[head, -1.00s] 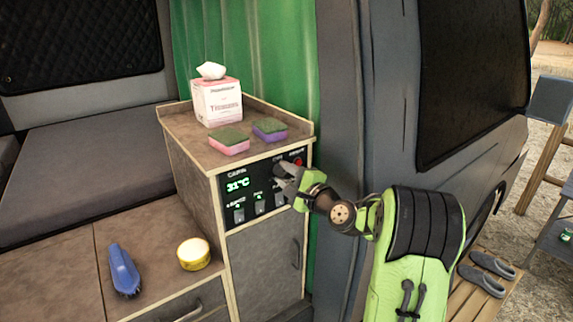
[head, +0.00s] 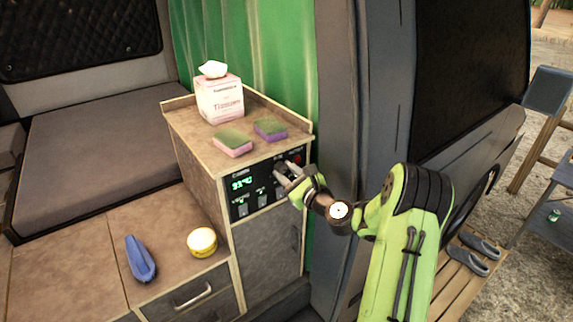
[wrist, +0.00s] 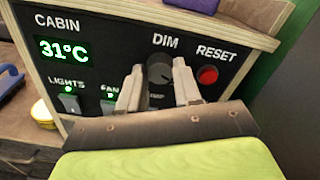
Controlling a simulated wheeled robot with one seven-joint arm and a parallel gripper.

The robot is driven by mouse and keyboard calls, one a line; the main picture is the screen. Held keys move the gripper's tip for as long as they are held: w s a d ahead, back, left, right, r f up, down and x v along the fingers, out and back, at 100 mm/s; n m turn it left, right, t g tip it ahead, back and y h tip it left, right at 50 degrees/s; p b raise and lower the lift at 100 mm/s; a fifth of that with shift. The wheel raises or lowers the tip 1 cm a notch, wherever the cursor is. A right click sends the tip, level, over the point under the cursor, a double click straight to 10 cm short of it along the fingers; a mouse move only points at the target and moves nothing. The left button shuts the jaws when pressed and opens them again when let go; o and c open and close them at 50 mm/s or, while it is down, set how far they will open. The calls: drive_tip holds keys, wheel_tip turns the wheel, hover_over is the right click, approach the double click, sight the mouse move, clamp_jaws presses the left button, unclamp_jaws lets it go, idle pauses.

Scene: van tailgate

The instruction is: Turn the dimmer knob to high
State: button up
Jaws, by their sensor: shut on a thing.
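The dimmer knob (wrist: 160,68) is a dark round knob under the word DIM on the black control panel (wrist: 103,62). My gripper (wrist: 158,80) is shut on it, with one pale finger on each side of the knob in the wrist view. In the head view my gripper (head: 284,175) reaches the panel's right part from the right and hides the knob. The knob's pointer mark is too small to read.
A red RESET button (wrist: 208,75) sits close to the right of the knob. Light and fan switches (wrist: 68,102) are at lower left. On the cabinet top stand a tissue box (head: 220,98) and two sponges (head: 233,143). A yellow tub (head: 202,242) and blue brush (head: 140,259) lie lower left.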

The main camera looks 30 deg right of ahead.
drive_tip(key=shift+r+m, duration=0.3)
drive_tip(key=shift+m, duration=0.1)
drive_tip(key=o, duration=0.7)
drive_tip(key=shift+c, duration=0.2)
drive_tip(key=o, duration=0.4)
drive_tip(key=shift+f, duration=0.2)
drive_tip(key=s+b, duration=0.1)
drive_tip(key=s, duration=0.4)
drive_tip(key=s+d+b, duration=0.1)
drive_tip(key=s, duration=0.4)
drive_tip(key=s+d+b, duration=0.1)
drive_tip(key=s+b, duration=0.1)
drive_tip(key=s, duration=0.3)
drive_tip(key=shift+s+d, duration=0.1)
drive_tip(key=shift+s, duration=0.2)
